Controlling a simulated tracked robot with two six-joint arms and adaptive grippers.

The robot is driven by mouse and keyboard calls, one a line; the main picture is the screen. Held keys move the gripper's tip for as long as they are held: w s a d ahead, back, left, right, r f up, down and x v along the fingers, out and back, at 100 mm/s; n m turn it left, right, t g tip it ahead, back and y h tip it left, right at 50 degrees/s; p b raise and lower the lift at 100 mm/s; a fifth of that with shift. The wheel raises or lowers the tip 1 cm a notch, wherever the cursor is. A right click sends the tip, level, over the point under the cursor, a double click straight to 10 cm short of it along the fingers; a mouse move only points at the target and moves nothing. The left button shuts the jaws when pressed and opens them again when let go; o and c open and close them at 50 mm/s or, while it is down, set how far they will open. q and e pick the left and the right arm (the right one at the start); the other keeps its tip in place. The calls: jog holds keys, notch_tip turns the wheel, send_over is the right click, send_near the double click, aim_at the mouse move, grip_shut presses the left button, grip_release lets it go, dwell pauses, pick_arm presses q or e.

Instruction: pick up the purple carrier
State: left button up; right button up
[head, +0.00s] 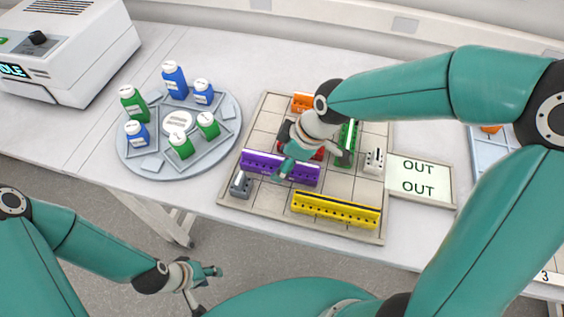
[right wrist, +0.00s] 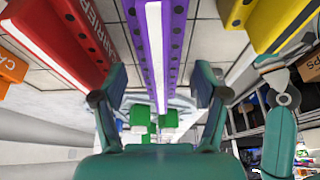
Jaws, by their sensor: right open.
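The purple carrier (head: 262,166) is a long bar with a row of holes, lying on the gridded tray (head: 270,205) at its left side. My right gripper (head: 314,164) is over the tray, open, near the right end of the purple carrier. In the right wrist view the purple carrier (right wrist: 156,45) runs lengthwise between the two spread fingers of the right gripper (right wrist: 160,85); I cannot tell whether they touch it. My left gripper (head: 208,288) is open and empty, low in front of the table, away from the tray.
Yellow (head: 335,210), green (head: 346,145), red (head: 318,154) and orange (head: 302,102) carriers share the tray, with small grey (head: 241,184) and white (head: 374,160) pieces. A round carousel (head: 230,120) with several bottles stands left. An OUT panel (head: 418,178) lies right.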

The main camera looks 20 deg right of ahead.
jog(key=shift+x, duration=1.1)
jog(key=c, duration=1.3)
grip_shut()
jog(key=shift+r, duration=0.15)
